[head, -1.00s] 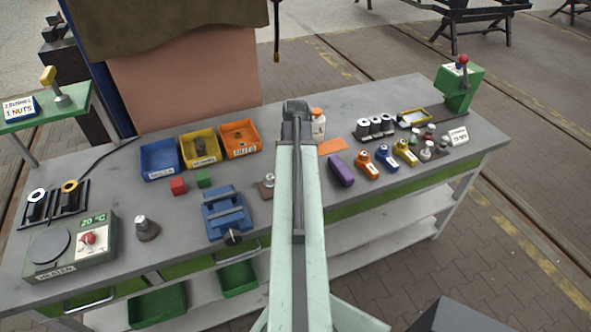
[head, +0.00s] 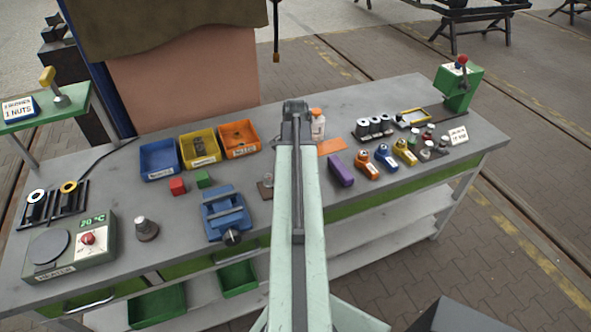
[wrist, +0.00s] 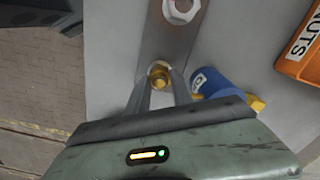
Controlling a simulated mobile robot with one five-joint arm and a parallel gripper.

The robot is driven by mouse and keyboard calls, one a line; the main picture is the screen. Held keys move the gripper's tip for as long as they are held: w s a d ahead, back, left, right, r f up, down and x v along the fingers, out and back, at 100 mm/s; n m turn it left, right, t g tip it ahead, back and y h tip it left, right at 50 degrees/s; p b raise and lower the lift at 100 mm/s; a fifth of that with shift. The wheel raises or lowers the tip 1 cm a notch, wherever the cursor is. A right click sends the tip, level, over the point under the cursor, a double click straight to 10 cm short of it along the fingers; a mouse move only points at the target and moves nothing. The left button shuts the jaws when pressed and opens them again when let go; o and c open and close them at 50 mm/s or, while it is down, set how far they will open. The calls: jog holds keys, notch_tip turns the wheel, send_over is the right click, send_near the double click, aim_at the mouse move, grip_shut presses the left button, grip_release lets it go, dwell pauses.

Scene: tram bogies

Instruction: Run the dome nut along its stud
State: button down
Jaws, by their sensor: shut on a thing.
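In the wrist view a small brass-coloured dome nut (wrist: 158,73) sits between the tips of my gripper (wrist: 160,82). The two grey fingers are closed in on it from either side. The nut is over a metal strip (wrist: 168,40) on a pale grey surface. The stud cannot be made out; the nut and fingers cover that spot. In the head view my arm hides the gripper and the nut.
A silver hex nut (wrist: 181,8) sits further up the strip. A blue labelled cylinder (wrist: 216,84) lies close right of my fingers. An orange bin (wrist: 303,52) marked NUTS is at the upper right. The bench also carries a blue vise (head: 226,212) and heater (head: 70,248).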

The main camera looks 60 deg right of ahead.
jog(key=m, duration=0.6)
jog(key=shift+w, duration=0.15)
dwell(0.4)
jog(key=c, duration=1.1)
grip_release()
jog(key=shift+r, duration=0.15)
notch_tip(320, 180, up, 8)
jog(key=p, duration=0.8)
jog(key=shift+f, duration=0.25)
